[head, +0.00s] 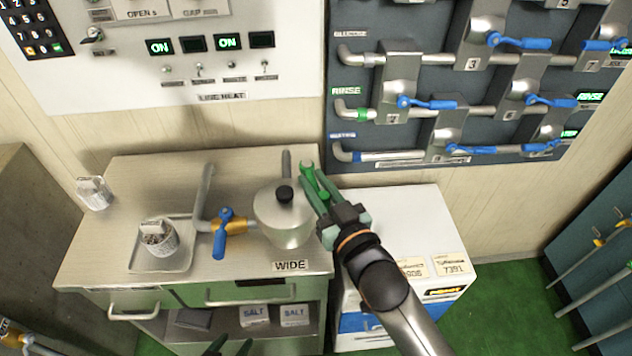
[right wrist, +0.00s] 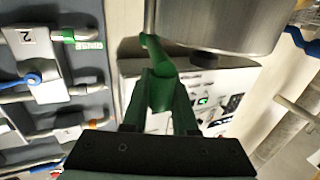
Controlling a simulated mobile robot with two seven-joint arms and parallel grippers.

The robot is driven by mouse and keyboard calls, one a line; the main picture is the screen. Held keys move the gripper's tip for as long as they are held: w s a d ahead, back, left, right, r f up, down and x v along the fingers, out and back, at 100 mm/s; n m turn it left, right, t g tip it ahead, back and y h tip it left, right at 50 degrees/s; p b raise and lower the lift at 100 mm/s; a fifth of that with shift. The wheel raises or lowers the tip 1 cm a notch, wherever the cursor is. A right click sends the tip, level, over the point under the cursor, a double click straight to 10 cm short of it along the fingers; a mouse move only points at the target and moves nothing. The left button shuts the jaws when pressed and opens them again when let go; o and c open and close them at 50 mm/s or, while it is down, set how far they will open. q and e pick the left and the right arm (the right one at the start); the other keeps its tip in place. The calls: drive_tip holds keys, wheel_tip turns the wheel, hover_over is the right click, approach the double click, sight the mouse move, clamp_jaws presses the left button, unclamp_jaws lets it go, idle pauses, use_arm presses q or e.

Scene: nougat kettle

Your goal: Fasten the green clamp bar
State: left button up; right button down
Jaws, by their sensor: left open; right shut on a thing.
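The green clamp bar (head: 309,176) is beside the steel kettle (head: 284,220), at the right end of the steel counter. It also shows in the right wrist view (right wrist: 158,58), next to a thin upright post and the kettle's side (right wrist: 220,25). My right gripper (head: 318,193) is shut on the bar; in the right wrist view its two dark green fingers (right wrist: 160,95) stand on either side of it. The bar's lower end is hidden between the fingers. My left gripper (head: 230,347) is open and empty at the bottom edge, only its fingertips showing.
The steel counter (head: 130,215) also holds a blue-handled valve on a pipe (head: 222,232), and a tray (head: 180,262) with a cup. A white cabinet (head: 410,215) stands to the right. Valve panels with blue levers (head: 428,103) cover the back wall.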

idle(0.3)
drive_tip(key=c, duration=0.7)
unclamp_jaws()
